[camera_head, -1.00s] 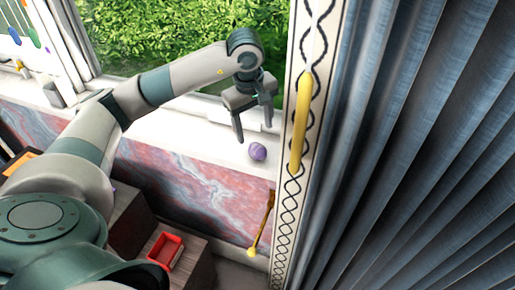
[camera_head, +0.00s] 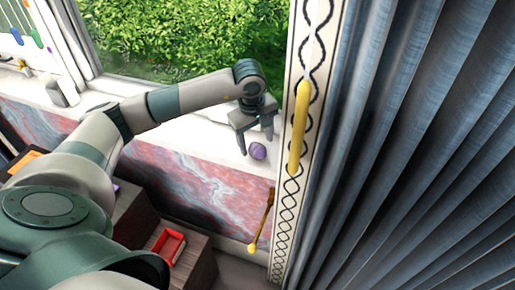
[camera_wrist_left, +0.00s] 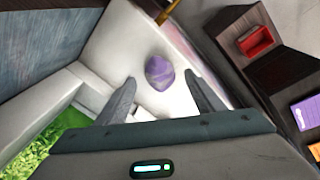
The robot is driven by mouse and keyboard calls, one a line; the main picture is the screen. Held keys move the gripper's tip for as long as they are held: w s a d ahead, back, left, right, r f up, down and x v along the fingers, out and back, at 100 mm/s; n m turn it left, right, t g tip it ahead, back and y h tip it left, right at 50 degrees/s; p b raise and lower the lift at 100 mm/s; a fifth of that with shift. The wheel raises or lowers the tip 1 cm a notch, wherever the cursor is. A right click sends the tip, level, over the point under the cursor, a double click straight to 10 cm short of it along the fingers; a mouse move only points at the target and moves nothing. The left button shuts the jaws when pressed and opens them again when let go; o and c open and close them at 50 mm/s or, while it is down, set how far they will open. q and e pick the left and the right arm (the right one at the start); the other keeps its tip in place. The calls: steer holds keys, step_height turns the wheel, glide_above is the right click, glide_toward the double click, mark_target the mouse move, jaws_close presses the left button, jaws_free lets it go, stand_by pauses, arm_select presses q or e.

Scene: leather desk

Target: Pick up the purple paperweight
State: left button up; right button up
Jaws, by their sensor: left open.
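The purple paperweight (camera_head: 258,151) is a small rounded purple lump on the white window sill (camera_head: 180,130). In the left wrist view the paperweight (camera_wrist_left: 160,73) lies ahead of the fingertips, between their two lines. My left gripper (camera_head: 257,148) is open and empty, pointing down, its fingers just above and around the paperweight in the head view. In the left wrist view the left gripper (camera_wrist_left: 160,80) shows its two dark fingers spread, with the paperweight slightly beyond the tips. I cannot tell whether a finger touches it. My right gripper is not in view.
A pleated blue-grey curtain (camera_head: 420,140) with a yellow bar (camera_head: 299,127) at its patterned edge stands close right of the gripper. A red tray (camera_head: 167,246) sits on a wooden cabinet below the sill. The sill left of the gripper is mostly clear.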

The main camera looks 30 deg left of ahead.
mark_target(257, 147)
arm_select(q)
steer(key=shift+w+f+p, duration=0.15)
steer(key=shift+f+p, duration=0.15)
steer(key=shift+f, duration=0.5)
steer(key=shift+w+f+p, duration=0.15)
steer(key=shift+f+p, duration=0.1)
steer(key=shift+f, duration=0.55)
steer(key=shift+a, duration=0.1)
steer(key=c, duration=1.2)
